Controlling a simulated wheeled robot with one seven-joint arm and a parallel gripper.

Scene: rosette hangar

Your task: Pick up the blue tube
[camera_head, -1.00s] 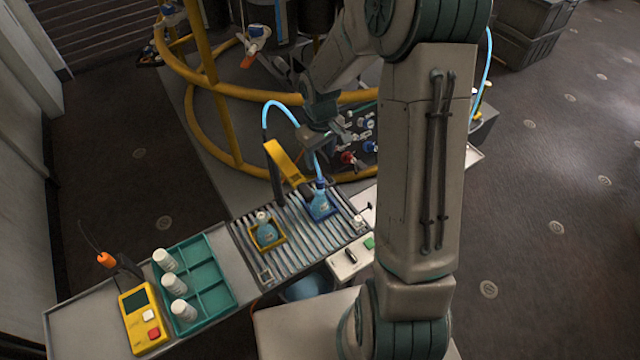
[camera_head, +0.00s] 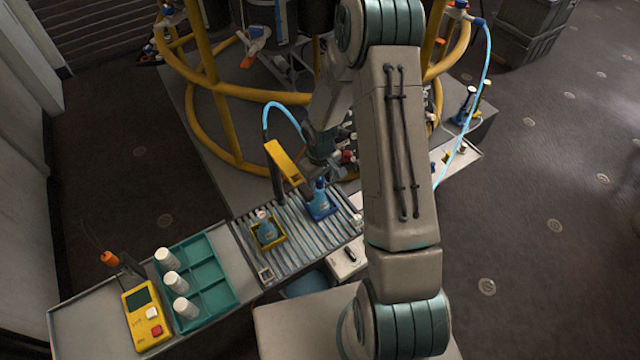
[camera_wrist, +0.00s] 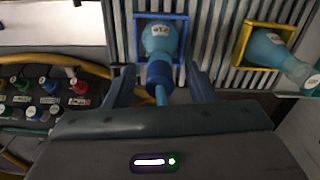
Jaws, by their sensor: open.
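A light-blue tube (camera_head: 285,108) arches up beside a yellow arm and curves down behind my gripper toward the dark-blue-capped flask (camera_head: 320,198). In the wrist view a short piece of the tube (camera_wrist: 161,96) runs out of the flask's dark blue cap (camera_wrist: 159,73). My gripper (camera_head: 318,160) is open just above that flask. In the wrist view, its two fingers (camera_wrist: 160,88) stand on either side of the tube and cap, with gaps on both sides. The tube's middle part is hidden by my gripper in the head view.
The flask sits in a blue holder on a slatted rack (camera_head: 290,240). A second flask (camera_head: 266,232) stands in a yellow holder to the left. The yellow arm (camera_head: 283,160) rises close to my gripper. Another light-blue tube (camera_head: 484,75) hangs at right. Yellow rails curve behind.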

